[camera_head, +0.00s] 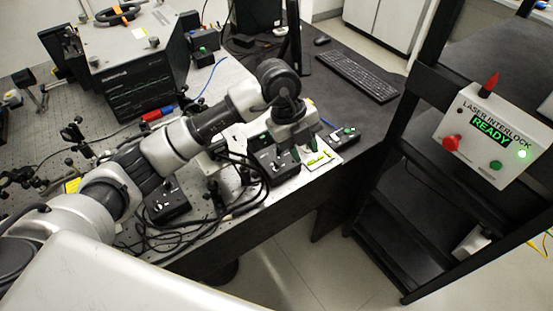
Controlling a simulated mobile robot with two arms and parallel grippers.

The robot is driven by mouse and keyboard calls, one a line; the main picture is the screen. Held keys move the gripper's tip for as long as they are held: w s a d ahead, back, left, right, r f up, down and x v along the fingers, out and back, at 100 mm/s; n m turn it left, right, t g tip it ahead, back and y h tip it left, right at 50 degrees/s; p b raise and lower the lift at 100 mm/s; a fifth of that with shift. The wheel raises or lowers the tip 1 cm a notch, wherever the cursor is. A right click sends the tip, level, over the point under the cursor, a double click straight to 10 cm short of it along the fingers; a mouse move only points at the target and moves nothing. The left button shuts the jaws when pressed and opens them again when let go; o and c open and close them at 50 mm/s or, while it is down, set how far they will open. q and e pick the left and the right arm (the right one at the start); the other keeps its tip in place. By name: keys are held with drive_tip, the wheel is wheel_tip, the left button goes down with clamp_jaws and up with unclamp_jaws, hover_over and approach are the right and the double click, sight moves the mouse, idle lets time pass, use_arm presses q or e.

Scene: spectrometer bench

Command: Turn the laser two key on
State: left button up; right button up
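My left arm reaches in from the left across the bench. Its gripper (294,146) points down over the bench's front right part, at a small black control box (268,162). The gripper's fingertips are dark against the box, so I cannot tell their gap or whether they touch a key. A second black control box (168,206) sits further left near the front edge, beside black cables. I cannot read which box is laser two, and no key position is clear. My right gripper is not in view.
A white plate with yellow-green strips (318,158) and a small box with a green button (346,134) lie right of the gripper. A keyboard (356,76) is behind. The laser interlock panel (490,136) on the black rack reads READY with a green light. Loose cables (242,180) lie along the front.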

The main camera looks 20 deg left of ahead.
sight(276, 163)
use_arm(q)
drive_tip(key=w+a+r+n+y, duration=0.1)
drive_tip(key=w+a+n+y, duration=0.1)
drive_tip(key=a+y, duration=0.3)
drive_tip(key=shift+h, duration=0.4)
drive_tip(key=f+p, duration=0.1)
drive_tip(key=f, duration=0.2)
drive_tip(key=a+f+p, duration=0.1)
drive_tip(key=f, duration=0.6)
drive_tip(key=shift+a+f+p, duration=0.25)
drive_tip(key=shift+p, duration=0.15)
clamp_jaws()
